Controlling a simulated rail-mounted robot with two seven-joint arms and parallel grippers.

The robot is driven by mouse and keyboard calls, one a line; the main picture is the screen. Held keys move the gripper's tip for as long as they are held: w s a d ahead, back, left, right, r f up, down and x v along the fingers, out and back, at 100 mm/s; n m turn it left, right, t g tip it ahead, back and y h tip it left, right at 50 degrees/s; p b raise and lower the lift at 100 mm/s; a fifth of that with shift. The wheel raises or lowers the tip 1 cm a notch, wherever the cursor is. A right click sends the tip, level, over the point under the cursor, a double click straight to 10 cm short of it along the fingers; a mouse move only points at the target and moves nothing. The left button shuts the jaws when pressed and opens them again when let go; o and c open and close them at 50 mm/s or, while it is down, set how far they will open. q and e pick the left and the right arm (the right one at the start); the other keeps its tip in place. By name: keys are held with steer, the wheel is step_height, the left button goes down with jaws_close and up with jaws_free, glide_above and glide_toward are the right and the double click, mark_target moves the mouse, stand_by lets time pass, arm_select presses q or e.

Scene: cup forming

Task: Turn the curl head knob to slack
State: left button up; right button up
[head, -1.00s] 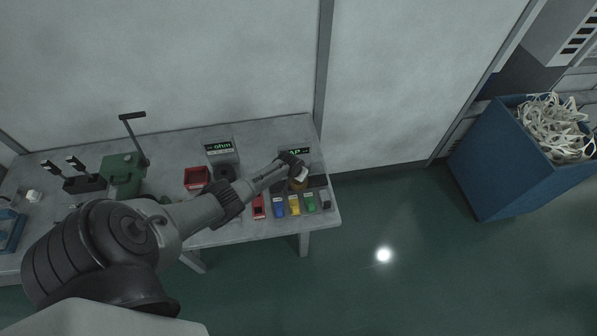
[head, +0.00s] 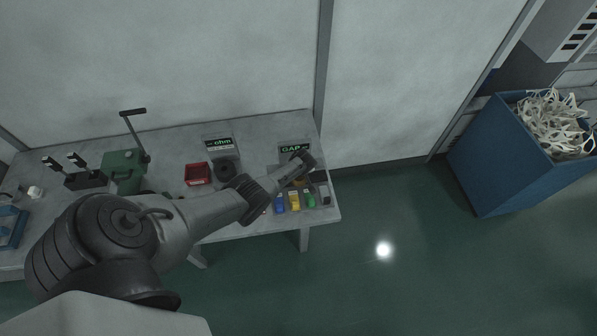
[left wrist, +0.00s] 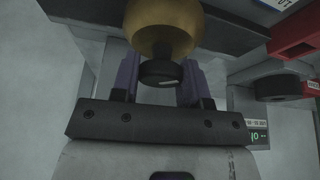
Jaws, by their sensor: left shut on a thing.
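A round black knob (left wrist: 161,73) with a white mark sits against a brass-coloured rounded head (left wrist: 163,25) in the left wrist view. My left gripper (left wrist: 160,82) has its purple fingers on both sides of the knob and is shut on it. In the head view the brass head (head: 300,183) is mostly hidden under my left wrist, at the right end of the bench. The knob and fingertips are hidden there. My right gripper is in neither view.
A GAP display (head: 294,149) stands behind the head, and an ohm display (head: 219,144) farther left. A red bin (head: 197,173) stands left of my forearm.

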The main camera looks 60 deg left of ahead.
arm_select(q)
steer(key=shift+n+g, duration=0.3)
steer(key=shift+n, duration=0.3)
steer(key=shift+n+b, duration=0.3)
steer(key=o, duration=0.9)
steer(key=shift+o, duration=0.2)
steer(key=shift+d+r+p, duration=0.15)
steer(key=shift+r+p, duration=0.4)
steer(key=p+v, duration=0.4)
steer(key=v, duration=0.8)
steer(key=shift+d+r, duration=0.2)
steer(key=shift+r, duration=0.05)
